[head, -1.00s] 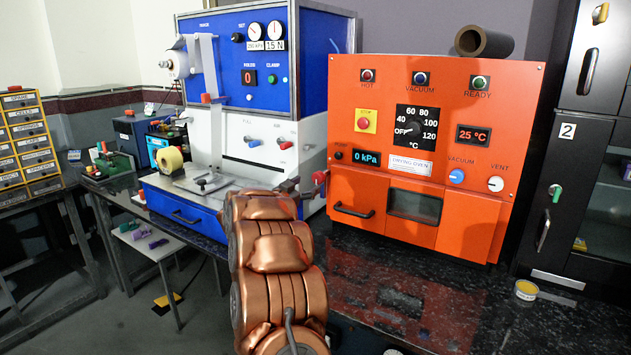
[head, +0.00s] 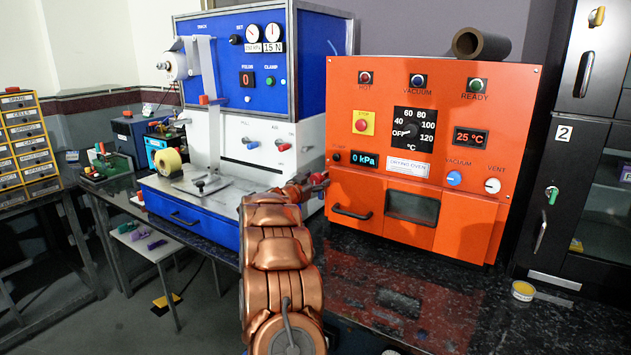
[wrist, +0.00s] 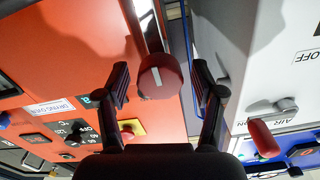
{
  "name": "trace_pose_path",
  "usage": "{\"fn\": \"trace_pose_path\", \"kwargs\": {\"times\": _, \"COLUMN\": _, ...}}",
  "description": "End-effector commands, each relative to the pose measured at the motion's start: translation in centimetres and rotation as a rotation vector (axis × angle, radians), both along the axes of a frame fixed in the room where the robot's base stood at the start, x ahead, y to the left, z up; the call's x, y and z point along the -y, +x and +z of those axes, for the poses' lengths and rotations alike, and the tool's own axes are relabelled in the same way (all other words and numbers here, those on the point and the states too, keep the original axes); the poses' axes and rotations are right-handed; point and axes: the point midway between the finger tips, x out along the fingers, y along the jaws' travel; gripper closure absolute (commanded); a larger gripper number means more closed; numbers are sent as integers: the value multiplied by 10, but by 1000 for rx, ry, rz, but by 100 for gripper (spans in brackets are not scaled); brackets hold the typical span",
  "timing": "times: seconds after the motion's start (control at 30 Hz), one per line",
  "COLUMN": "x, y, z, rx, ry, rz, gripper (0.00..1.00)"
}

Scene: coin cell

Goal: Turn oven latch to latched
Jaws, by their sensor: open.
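The orange drying oven (head: 345,230) stands on the dark bench. Its latch appears to be the red knob (head: 318,179) at the oven's left side. In the wrist view a red round knob with a white mark (wrist: 162,84) lies between my two black fingers. My gripper (wrist: 160,72) is open around it, with a gap visible on each side. In the head view my copper arm reaches toward the oven's left side, and my gripper (head: 303,188) is small and partly hidden there. The oven front (wrist: 75,50) fills the left of the wrist view.
A blue and white machine (head: 270,155) stands close on the left, leaving a narrow gap beside the oven. Its red lever (wrist: 263,138) sits near my right finger in the wrist view. A dark cabinet (head: 575,150) stands on the right. The bench front is mostly clear.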

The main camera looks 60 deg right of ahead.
Motion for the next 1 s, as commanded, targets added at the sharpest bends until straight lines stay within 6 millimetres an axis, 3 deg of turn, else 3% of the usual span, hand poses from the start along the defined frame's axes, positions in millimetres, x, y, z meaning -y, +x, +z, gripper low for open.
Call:
{"fn": "trace_pose_path", "kwargs": {"times": 0.13, "x": 0, "y": 0, "z": 0, "rx": 0, "ry": 0, "rz": 0, "gripper": 34}}
{"fn": "trace_pose_path", "kwargs": {"times": 0.77, "x": 0, "y": 0, "z": -1, "rx": 0, "ry": 1, "rz": 0, "gripper": 100}}
{"fn": "trace_pose_path", "kwargs": {"times": 1.0, "x": 0, "y": 0, "z": -1, "rx": -1, "ry": 2, "rz": -1, "gripper": 100}}
